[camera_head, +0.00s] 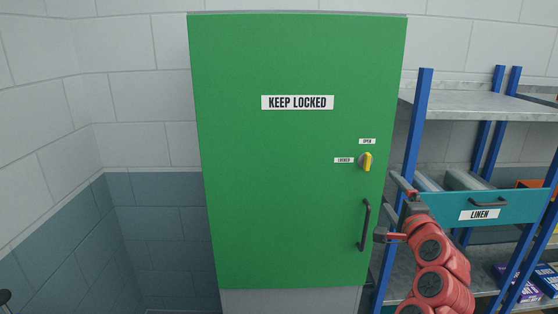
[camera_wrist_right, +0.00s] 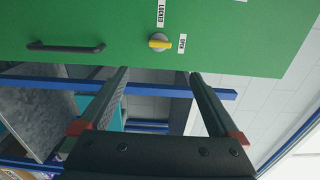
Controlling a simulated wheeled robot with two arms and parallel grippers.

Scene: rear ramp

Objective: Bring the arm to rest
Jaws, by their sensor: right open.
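My right gripper (camera_head: 388,208) is open and empty, in front of the right edge of the green door (camera_head: 285,190), near its dark handle (camera_head: 364,225). In the right wrist view the two fingers of the gripper (camera_wrist_right: 159,75) stand apart with nothing between them. Beyond them are the yellow knob (camera_wrist_right: 159,41) and the handle (camera_wrist_right: 65,47), both clear of the fingers. The knob also shows in the head view (camera_head: 366,161); its yellow grip is in line with the OPEN label. The door looks closed. My left gripper is not in view.
A blue-post shelf rack (camera_head: 417,130) stands right of the door, close beside my right arm. It holds a teal LINEN drawer (camera_head: 500,207) and purple boxes (camera_head: 517,281). Left of the door is a bare block wall (camera_head: 150,220). A small dark thing is cut off at the lower left.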

